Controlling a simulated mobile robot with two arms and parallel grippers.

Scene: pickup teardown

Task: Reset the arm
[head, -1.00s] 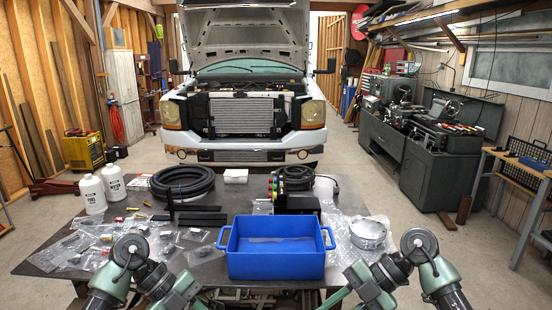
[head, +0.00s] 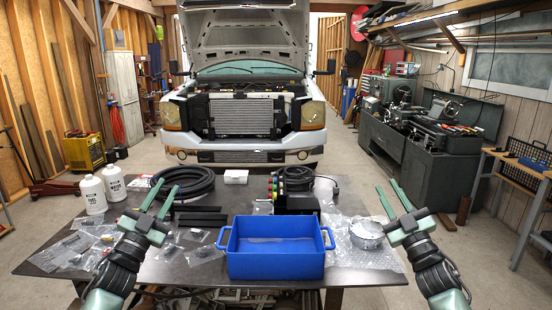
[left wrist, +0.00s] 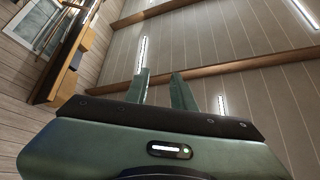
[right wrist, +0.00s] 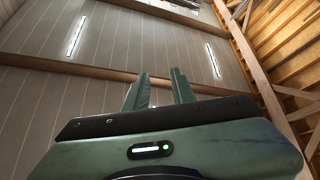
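My left gripper (head: 164,202) is raised over the left part of the table, its two green fingers apart with nothing between them. In the left wrist view its fingers (left wrist: 158,90) point up at the ceiling with a gap between them. My right gripper (head: 392,201) is raised at the right edge of the table, fingers apart and empty. In the right wrist view its fingers (right wrist: 158,92) also point at the ceiling with a gap between them. Both grippers are clear of the things on the table.
A blue bin (head: 276,265) stands at the table's front between my arms. Plastic bags (head: 68,250), white bottles (head: 93,194), a black hose coil (head: 198,183) and a round metal part (head: 367,235) lie on the table. A pickup (head: 245,110) with raised hood stands behind.

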